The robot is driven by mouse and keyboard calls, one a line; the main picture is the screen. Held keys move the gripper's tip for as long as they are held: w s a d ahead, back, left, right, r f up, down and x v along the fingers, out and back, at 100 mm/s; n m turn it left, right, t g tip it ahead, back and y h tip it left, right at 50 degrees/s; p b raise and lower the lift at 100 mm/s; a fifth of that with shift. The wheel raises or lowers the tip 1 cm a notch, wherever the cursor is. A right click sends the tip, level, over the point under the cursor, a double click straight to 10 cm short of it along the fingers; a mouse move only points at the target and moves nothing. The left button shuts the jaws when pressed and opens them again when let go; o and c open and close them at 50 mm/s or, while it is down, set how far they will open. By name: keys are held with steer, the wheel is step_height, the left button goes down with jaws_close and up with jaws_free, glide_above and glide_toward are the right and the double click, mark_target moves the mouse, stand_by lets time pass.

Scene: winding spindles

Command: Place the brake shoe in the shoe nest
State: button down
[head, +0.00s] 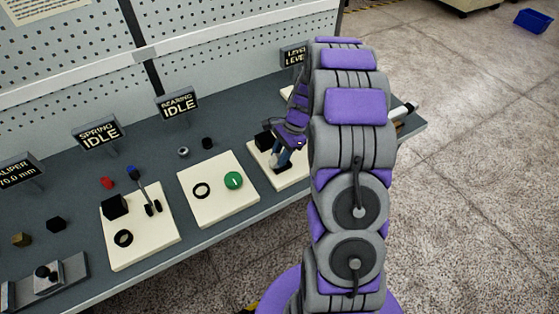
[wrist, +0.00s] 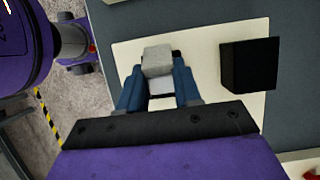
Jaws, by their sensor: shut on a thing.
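My gripper (wrist: 159,82) is shut, with its blue fingers on either side of a light grey block, which I take to be the brake shoe (wrist: 157,60). The block is over or on a cream board (wrist: 215,40); the gap below it cannot be judged. In the head view my gripper (head: 284,158) is low over the far right cream board (head: 294,177), partly hidden by my arm. A small dark piece shows under the fingers there. I cannot make out the shoe nest for certain.
A black block (wrist: 248,64) stands on the same board, right of the fingers in the wrist view. Another board (head: 219,212) carries a black ring (head: 201,190) and a green disc (head: 233,180). A further board (head: 150,240) holds small parts. A pegboard (head: 80,60) rises behind the bench.

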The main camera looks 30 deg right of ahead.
steer(key=shift+w+d+f, duration=0.1)
steer(key=shift+d+f, duration=0.1)
steer(key=shift+d, duration=0.5)
steer(key=shift+d+r, duration=0.1)
steer(key=shift+r, duration=0.1)
steer(key=r, duration=0.1)
steer(key=a+r+p, duration=0.1)
steer(key=r, duration=0.1)
steer(key=shift+s+a+r+p, duration=0.25)
steer(key=shift+s+r+p, duration=0.05)
steer(key=shift+r, duration=0.1)
steer(key=s+d+p, duration=0.2)
steer(key=s+d, duration=0.3)
steer(key=s, duration=0.4)
step_height(320, 180, up, 4)
steer(key=n+g+h, duration=0.2)
steer(key=n+g, duration=0.1)
steer(key=n, duration=0.6)
glide_above(277, 157)
steer(key=s+d, duration=0.2)
steer(key=w+a+r+n+h, duration=0.1)
steer(key=w+a+n, duration=0.2)
steer(key=a, duration=0.4)
steer(key=w+a+r+n+g+h, duration=0.1)
steer(key=w+a+n, duration=0.2)
steer(key=a+n, duration=0.2)
steer(key=a, duration=0.3)
steer(key=shift+w+r+n+h, duration=0.25)
steer(key=shift+w+n+h, duration=0.05)
steer(key=shift+w, duration=0.1)
